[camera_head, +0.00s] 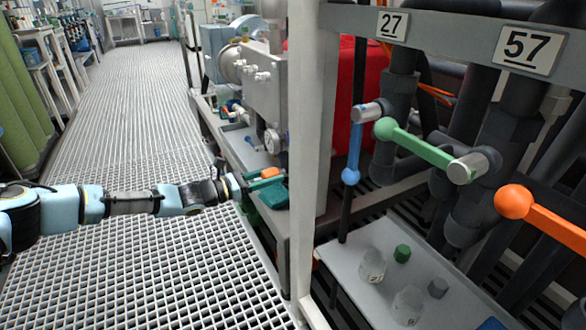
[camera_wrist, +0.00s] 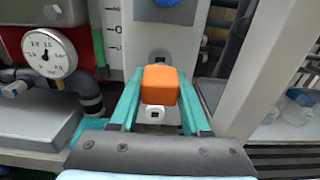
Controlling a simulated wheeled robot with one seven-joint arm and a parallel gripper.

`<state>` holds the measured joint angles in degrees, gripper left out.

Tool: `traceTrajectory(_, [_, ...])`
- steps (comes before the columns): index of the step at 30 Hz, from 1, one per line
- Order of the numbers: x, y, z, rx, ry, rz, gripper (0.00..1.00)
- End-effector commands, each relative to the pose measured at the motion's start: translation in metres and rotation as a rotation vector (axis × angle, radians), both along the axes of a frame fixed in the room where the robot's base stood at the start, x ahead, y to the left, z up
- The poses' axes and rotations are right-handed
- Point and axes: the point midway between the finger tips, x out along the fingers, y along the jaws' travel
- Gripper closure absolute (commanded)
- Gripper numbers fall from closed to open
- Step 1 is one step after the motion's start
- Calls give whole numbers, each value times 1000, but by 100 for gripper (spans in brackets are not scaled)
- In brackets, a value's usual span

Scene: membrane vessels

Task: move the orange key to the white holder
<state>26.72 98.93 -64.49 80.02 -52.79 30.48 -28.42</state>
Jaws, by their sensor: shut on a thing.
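My gripper (camera_wrist: 160,100) has teal fingers shut on the orange key (camera_wrist: 160,85), a block-shaped piece held between the fingertips. In the head view my gripper (camera_head: 265,187) reaches right over the edge of the machine frame, and the orange key (camera_head: 269,173) shows between its fingers. In the wrist view a small white piece with a dark square opening, which looks like the white holder (camera_wrist: 154,114), shows just below the key. The key hides part of what lies behind it. I cannot tell whether key and holder touch.
A grey socket (camera_wrist: 160,56) and a blue piece (camera_wrist: 167,3) are above the key. A pressure gauge (camera_wrist: 48,52) with pipes is at left. A pale upright post (camera_head: 303,150) stands just right of my gripper. The grating floor (camera_head: 130,260) is open at left.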

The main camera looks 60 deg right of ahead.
Motion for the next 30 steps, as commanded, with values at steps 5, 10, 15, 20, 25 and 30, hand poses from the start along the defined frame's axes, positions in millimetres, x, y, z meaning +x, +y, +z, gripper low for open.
traceTrajectory(5, [4, 6, 1, -1, 1, 0, 100])
traceTrajectory(10, [8, 11, 1, 0, 0, 0, 100])
traceTrajectory(15, [12, 16, 0, 1, 1, 1, 100])
traceTrajectory(20, [13, 18, 0, 1, 1, 0, 100])
traceTrajectory(25, [13, 18, 0, 0, 0, 0, 100])
traceTrajectory(30, [15, 19, -3, 0, 0, 1, 100])
